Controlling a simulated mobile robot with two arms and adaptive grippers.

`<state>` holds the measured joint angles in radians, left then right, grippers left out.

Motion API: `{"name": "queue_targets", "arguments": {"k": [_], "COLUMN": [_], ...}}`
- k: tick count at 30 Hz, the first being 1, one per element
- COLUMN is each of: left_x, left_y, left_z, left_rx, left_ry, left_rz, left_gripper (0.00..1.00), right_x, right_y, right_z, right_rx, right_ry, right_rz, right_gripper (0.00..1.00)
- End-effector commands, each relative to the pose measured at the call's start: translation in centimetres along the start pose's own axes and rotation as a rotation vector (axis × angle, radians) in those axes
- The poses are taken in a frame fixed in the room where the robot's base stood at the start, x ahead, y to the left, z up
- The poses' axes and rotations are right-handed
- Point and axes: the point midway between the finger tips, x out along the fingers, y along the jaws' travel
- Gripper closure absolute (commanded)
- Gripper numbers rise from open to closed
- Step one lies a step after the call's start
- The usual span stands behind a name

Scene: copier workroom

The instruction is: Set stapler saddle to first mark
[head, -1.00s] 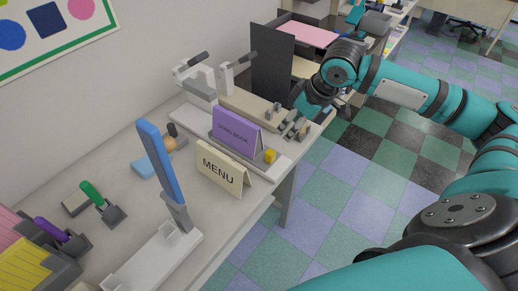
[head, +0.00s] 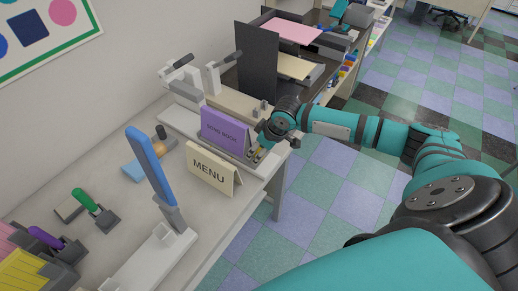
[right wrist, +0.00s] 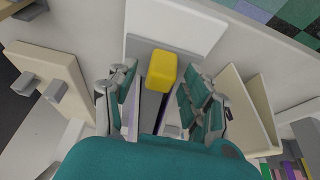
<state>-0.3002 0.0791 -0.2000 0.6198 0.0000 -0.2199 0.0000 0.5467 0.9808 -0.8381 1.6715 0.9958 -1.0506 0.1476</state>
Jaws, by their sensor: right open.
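A yellow block (right wrist: 162,70) sits on a grey and white plate (right wrist: 200,38) in the right wrist view. The plate seems to be the front end of the white base under the purple SONG BOOK card (head: 222,132). My right gripper (right wrist: 160,98) is open, with one finger on each side of the block's near end. I cannot tell whether either finger touches it. In the head view the right gripper (head: 256,151) is at the card's right end and hides the block. Which part is the saddle is unclear, and I cannot make out any marks. My left gripper is out of view.
A cream MENU card (head: 210,168) stands close in front. A device with a tall blue handle (head: 150,165) is nearer. A beige base with grey blocks (right wrist: 55,80) lies on the other side. A dark upright panel (head: 257,62) stands behind. The floor at right is clear.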

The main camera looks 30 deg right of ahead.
Motion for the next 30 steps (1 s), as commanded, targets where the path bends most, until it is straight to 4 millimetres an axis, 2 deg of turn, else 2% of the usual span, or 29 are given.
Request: {"name": "queue_targets", "arguments": {"k": [9,21,30], "left_x": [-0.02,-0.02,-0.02], "left_y": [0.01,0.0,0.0], "left_z": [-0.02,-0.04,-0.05], "left_rx": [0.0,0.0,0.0], "left_ry": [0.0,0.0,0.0], "left_rz": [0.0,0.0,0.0], "left_gripper": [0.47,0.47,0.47], "right_x": [0.27,0.24,0.3], "right_y": [0.04,0.04,0.03], "right_z": [0.0,-0.01,-0.22], "right_rx": [0.0,0.0,0.001], "right_ry": [0.0,0.0,0.002], "right_rz": [0.001,0.001,0.001], "right_gripper": [0.5,1.0,1.0]}}
